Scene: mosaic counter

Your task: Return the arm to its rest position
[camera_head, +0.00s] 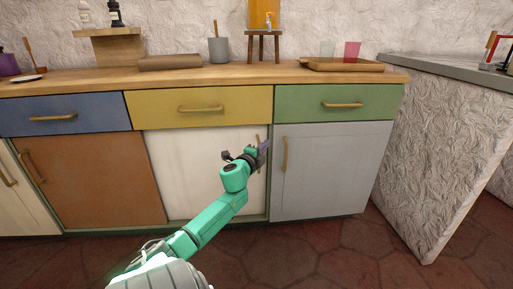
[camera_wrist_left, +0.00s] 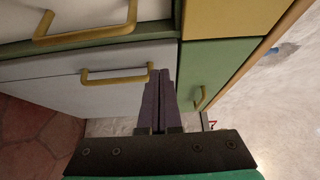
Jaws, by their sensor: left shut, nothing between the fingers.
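My left arm (camera_head: 210,215) is green and reaches up from the bottom of the head view toward the cabinet fronts. My left gripper (camera_head: 264,146) is in front of the right part of the white door, close to the edge of the grey door. In the left wrist view its two dark purple fingers (camera_wrist_left: 158,78) lie together with nothing between them. They point at the grey door (camera_wrist_left: 60,90), near its brass handle (camera_wrist_left: 115,74). I cannot tell whether they touch it. My right gripper is not in view.
The grey door (camera_head: 330,180) and white door (camera_head: 185,165) look closed, as do the blue (camera_head: 80,108), yellow (camera_head: 235,97) and green (camera_head: 365,97) drawers. The wooden counter (camera_head: 110,76) holds several items. A textured white block (camera_head: 435,150) stands at right. The tiled floor (camera_head: 320,255) is clear.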

